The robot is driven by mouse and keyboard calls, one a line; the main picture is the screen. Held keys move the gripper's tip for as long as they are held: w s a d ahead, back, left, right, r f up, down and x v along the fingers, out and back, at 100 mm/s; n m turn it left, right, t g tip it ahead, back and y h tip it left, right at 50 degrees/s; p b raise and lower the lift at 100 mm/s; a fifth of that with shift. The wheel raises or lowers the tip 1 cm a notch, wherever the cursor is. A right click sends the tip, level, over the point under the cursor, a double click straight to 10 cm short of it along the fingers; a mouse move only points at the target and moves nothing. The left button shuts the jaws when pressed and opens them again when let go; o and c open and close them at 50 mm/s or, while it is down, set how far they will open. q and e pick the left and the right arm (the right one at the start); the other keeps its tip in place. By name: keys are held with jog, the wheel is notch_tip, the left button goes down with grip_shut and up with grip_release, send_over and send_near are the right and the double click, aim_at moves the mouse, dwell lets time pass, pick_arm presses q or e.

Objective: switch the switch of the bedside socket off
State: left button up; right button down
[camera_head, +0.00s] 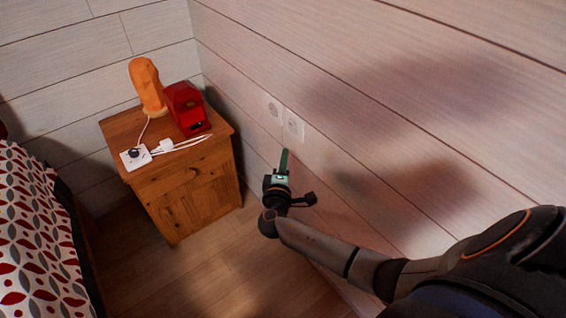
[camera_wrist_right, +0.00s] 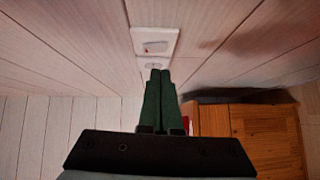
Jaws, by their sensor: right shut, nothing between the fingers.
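The bedside socket is a white double plate on the right wall. Its round outlet (camera_head: 272,109) is on the nightstand side, and its switch half (camera_head: 293,126) is beside it. In the right wrist view the switch (camera_wrist_right: 155,46) is a rocker with a small reddish mark, and the outlet (camera_wrist_right: 153,66) lies just beyond the fingertips in the picture. My right gripper (camera_head: 285,153) is shut and empty, its green fingers pointing up just below the plate. It also shows in the right wrist view (camera_wrist_right: 160,73). I cannot tell whether the fingertips touch the plate. My left gripper is out of view.
A wooden nightstand (camera_head: 190,187) stands in the corner, left of my right gripper. On it are an orange lamp (camera_head: 146,86), a red box-like object (camera_head: 187,110) and a white power strip (camera_head: 135,157) with plugs. A bed (camera_head: 38,235) is at left. The floor between is clear.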

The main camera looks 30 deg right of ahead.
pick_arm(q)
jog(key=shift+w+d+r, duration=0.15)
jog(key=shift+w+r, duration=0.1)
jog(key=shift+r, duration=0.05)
pick_arm(e)
jog(key=shift+v, duration=1.6)
jog(key=s+a+f+m+g+y, duration=0.2)
jog(key=s+a+f+g+y, duration=0.35)
jog(key=s+f, duration=0.55)
jog(key=s+a+f+m+y, duration=0.2)
jog(key=s+a+y, duration=0.45)
jog(key=a, duration=0.25)
jog(key=s+a+r+m+t+y+p, duration=0.1)
jog(key=s+a+r+m+y+p, duration=0.15)
jog(key=s+r, duration=0.25)
pick_arm(q)
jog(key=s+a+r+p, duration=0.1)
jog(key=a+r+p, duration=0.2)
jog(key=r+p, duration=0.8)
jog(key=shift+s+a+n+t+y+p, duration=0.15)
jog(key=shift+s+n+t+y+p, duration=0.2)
jog(key=shift+p, duration=0.55)
pick_arm(e)
notch_tip(320, 180, up, 10)
jog(key=s+d, duration=0.1)
jog(key=d, duration=0.1)
jog(key=shift+d+f+m+h, duration=0.15)
jog(key=shift+f+m+h, duration=0.05)
jog(key=shift+m+h, duration=0.25)
